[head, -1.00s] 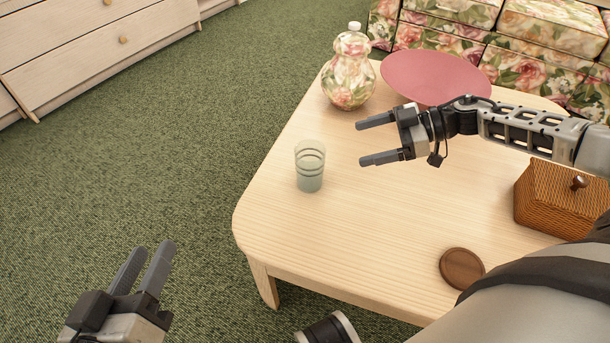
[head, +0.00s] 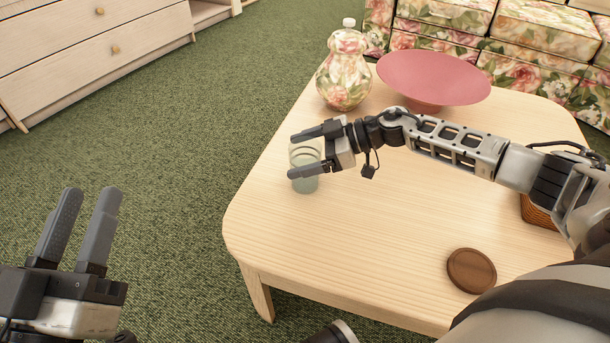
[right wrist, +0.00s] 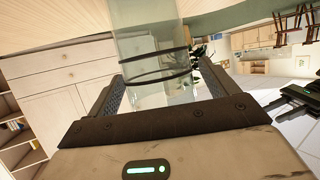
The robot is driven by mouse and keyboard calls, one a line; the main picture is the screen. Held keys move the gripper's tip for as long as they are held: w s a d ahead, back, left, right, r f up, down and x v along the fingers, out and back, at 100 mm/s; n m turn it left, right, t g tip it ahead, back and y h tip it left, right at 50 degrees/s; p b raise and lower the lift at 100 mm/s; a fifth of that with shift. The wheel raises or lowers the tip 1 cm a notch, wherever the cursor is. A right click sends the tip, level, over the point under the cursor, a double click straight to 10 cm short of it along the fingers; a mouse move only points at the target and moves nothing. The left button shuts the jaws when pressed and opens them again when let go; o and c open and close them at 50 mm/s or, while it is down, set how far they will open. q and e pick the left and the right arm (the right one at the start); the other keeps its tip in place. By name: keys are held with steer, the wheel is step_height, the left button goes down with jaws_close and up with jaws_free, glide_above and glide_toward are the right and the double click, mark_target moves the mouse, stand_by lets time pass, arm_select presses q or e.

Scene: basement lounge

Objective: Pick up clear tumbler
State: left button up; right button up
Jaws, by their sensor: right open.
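The clear tumbler (head: 305,182) stands upright near the left edge of the light wooden table (head: 400,230). My right gripper (head: 307,152) is open, with its two fingers on either side of the tumbler. In the right wrist view the tumbler (right wrist: 150,45), with dark bands, stands between the open fingers (right wrist: 158,85). Whether either finger touches it I cannot tell. The upper part of the tumbler is partly hidden by the fingers in the head view. My left gripper (head: 88,228) is open and empty over the green carpet, left of the table.
A floral lidded jar (head: 344,75) and a pink bowl (head: 433,78) stand at the table's back. A round brown wooden disc (head: 471,270) lies at the front right. A wicker box (head: 537,212) is mostly hidden behind my right arm. The table's middle is clear.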

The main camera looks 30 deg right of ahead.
steer(key=shift+w+a+f, duration=0.25)
steer(key=shift+w+a, duration=0.05)
steer(key=shift+a, duration=0.2)
steer(key=c, duration=1.2)
steer(key=shift+r, duration=0.1)
